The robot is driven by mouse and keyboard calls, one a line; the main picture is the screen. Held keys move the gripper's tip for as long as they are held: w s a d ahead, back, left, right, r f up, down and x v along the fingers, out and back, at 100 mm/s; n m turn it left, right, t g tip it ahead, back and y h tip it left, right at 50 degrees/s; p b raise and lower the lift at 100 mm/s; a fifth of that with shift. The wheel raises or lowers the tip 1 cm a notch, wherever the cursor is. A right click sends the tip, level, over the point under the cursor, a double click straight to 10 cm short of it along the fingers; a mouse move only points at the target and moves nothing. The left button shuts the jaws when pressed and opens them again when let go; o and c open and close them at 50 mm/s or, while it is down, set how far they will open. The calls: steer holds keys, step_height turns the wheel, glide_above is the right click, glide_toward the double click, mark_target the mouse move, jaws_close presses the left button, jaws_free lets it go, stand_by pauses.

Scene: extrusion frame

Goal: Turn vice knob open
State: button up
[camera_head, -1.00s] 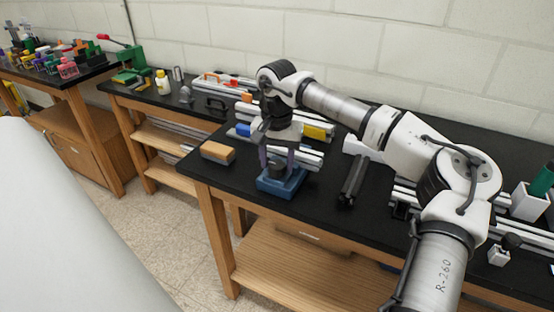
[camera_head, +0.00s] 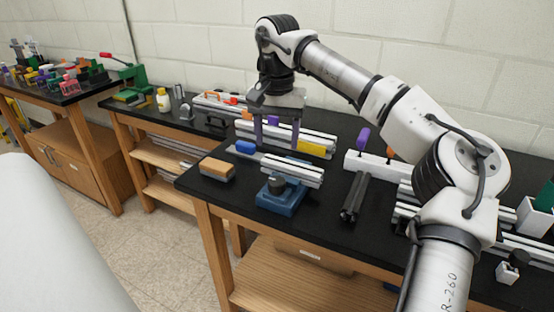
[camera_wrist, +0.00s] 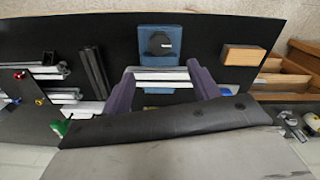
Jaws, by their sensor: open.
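The blue vice (camera_head: 283,197) stands near the front edge of the black bench, with its dark round knob (camera_head: 276,185) facing up at the front. A silver extrusion (camera_head: 292,169) lies across the back of the vice. My gripper (camera_head: 277,146) is open and empty, raised above and behind the vice, with its two purple fingers pointing down. In the wrist view the knob (camera_wrist: 161,42) sits on the blue vice (camera_wrist: 178,58), beyond the spread fingers, clear of them. The silver extrusion (camera_wrist: 160,78) shows between the fingers there.
A wood-topped block (camera_head: 216,168) sits left of the vice, and a dark extrusion (camera_head: 354,196) lies to the right. Silver extrusions with a yellow block (camera_head: 312,148) and a blue block (camera_head: 245,147) lie behind. The bench front edge is close to the vice.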

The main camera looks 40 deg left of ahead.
steer(key=shift+r, duration=1.3)
